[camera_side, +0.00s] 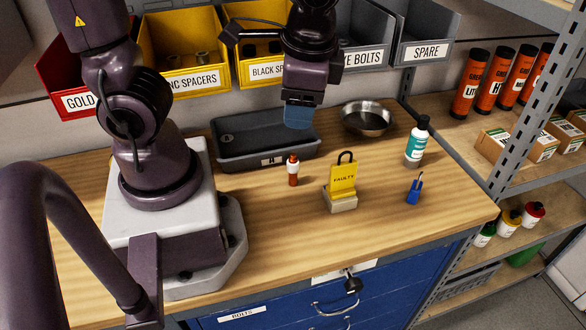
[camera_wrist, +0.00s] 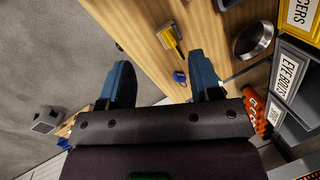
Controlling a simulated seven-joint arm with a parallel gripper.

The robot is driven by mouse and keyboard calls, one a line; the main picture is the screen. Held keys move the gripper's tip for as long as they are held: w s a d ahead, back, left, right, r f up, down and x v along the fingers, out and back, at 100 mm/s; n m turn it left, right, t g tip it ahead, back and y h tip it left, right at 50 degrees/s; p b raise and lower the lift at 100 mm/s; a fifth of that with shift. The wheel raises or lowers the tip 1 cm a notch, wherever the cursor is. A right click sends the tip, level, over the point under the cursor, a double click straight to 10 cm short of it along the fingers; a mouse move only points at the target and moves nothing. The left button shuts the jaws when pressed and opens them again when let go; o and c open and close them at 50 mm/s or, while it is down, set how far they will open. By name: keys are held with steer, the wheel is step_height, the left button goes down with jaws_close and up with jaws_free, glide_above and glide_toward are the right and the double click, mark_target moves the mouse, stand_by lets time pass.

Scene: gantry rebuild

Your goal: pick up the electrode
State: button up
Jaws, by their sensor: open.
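No object is labelled as the electrode, and I cannot tell for sure which one it is. A small blue piece (camera_side: 414,188) with a thin upright tip stands at the right front of the bench; it also shows in the wrist view (camera_wrist: 180,77), between my fingers' lines but far beyond them. A small red-brown piece with a white band (camera_side: 293,170) stands in front of the grey tray. My gripper (camera_side: 299,118) hangs above the bench by the tray's right end. In the wrist view its two blue fingers (camera_wrist: 162,80) are wide apart with nothing between them.
A yellow FAULTY tag on a pale block (camera_side: 341,203) stands mid-bench. A grey tray (camera_side: 265,155), metal bowl (camera_side: 366,118) and white-teal bottle (camera_side: 417,143) stand around it. Labelled bins line the back; a metal shelf post (camera_side: 520,125) rises at right. The front wood is clear.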

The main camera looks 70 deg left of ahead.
step_height(320, 180, down, 13)
steer(key=d+m+g+y, duration=0.2)
steer(key=m+y, duration=0.6)
steer(key=y, duration=0.1)
steer(key=m+t+y, duration=0.5)
steer(key=m+t, duration=0.3)
steer(key=m, duration=0.2)
glide_toward(293, 167)
steer(key=x, duration=0.5)
steer(key=shift+a+f, duration=0.25)
steer(key=shift+f, duration=0.05)
steer(key=shift+x, duration=2.85)
steer(key=shift+r, duration=0.2)
jaws_close()
steer(key=shift+d+r, duration=0.1)
